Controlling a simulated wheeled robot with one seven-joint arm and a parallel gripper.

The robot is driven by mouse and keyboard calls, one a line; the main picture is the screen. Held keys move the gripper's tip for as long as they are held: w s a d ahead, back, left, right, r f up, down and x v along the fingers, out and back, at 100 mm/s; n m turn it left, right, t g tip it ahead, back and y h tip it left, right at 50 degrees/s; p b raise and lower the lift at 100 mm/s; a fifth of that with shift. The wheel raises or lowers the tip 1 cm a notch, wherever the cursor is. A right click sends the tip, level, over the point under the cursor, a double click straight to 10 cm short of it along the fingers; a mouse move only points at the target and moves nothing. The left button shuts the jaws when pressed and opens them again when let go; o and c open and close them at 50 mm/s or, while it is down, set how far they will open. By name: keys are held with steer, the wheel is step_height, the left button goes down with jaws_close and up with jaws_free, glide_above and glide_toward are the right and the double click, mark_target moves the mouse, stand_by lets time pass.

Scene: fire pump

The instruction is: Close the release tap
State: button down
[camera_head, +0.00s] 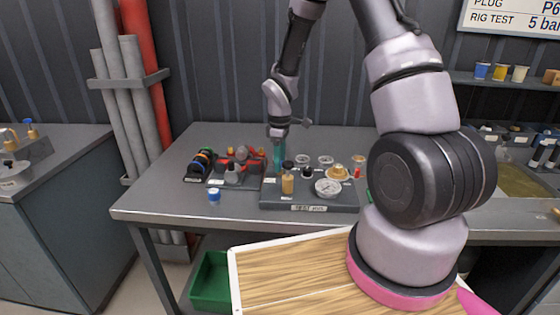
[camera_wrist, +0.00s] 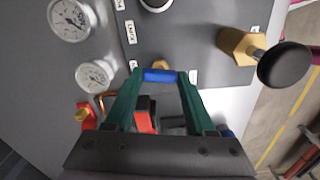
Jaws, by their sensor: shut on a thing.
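My gripper (camera_head: 276,160) points down at the left back part of the grey pump rig (camera_head: 330,207) on the table. In the wrist view, my gripper's teal fingers (camera_wrist: 160,82) are closed on a blue handle (camera_wrist: 160,75), which lies crosswise between the fingertips. A little brass shows just beyond this handle, which appears to belong to the release tap. The handle is hidden behind the fingers in the head view.
A pressure gauge (camera_head: 328,187) sits on the rig's front. In the wrist view, a red part (camera_wrist: 145,113) lies below the fingertips. Left of the rig are red fittings (camera_head: 238,155), rings (camera_head: 201,165) and a blue-capped piece (camera_head: 214,196). The table's left front is clear.

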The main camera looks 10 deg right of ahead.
steer(key=m, duration=0.4)
steer(key=shift+m, duration=0.3)
steer(key=m, duration=0.3)
steer(key=shift+m, duration=0.4)
steer(key=m, duration=0.3)
steer(key=shift+m, duration=2.1)
steer(key=shift+c, duration=1.2)
jaws_free()
steer(key=shift+r, duration=0.1)
